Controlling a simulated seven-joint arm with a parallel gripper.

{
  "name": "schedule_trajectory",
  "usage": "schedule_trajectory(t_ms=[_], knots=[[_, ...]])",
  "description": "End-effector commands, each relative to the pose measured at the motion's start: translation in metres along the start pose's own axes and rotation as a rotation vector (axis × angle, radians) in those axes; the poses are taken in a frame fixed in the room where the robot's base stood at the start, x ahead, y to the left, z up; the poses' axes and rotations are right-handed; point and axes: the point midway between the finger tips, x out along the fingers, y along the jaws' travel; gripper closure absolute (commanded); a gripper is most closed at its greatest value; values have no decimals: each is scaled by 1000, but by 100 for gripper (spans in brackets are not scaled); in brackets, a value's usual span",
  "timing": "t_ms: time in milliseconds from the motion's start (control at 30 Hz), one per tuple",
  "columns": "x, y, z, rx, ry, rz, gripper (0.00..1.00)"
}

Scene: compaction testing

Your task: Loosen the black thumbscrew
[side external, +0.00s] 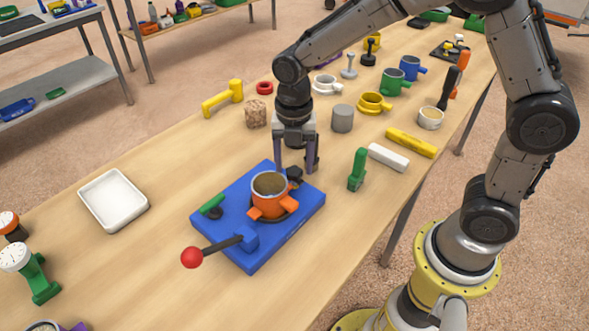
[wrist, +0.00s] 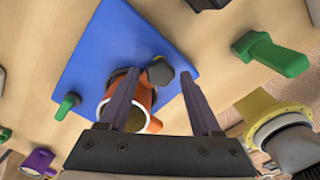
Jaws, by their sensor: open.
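The black thumbscrew (side external: 295,174) sits at the far right part of the blue base plate (side external: 308,207), beside the orange cup (side external: 268,195) standing on that plate. In the wrist view the black thumbscrew (wrist: 161,73) appears as a dark faceted knob between my finger ends. My gripper (side external: 296,167) points down over the far right side of the plate. It is open, with one finger on each side of the thumbscrew in the wrist view (wrist: 160,74). I see no grip on it. The orange cup (wrist: 143,92) is partly hidden behind my left finger in that view.
A lever with a red ball (side external: 192,257) sticks out from the plate's near left. A green-handled part (side external: 212,206) is on its left. Bare table lies left around the white tray (side external: 113,200).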

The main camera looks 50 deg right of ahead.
Motion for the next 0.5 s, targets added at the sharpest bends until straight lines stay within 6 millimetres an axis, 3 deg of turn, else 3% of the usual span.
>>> schedule_trajectory(t_ms=[300,500], knots=[[-36,1,0,1,-2,4,35],[-50,0,0,1,-1,1,35]])
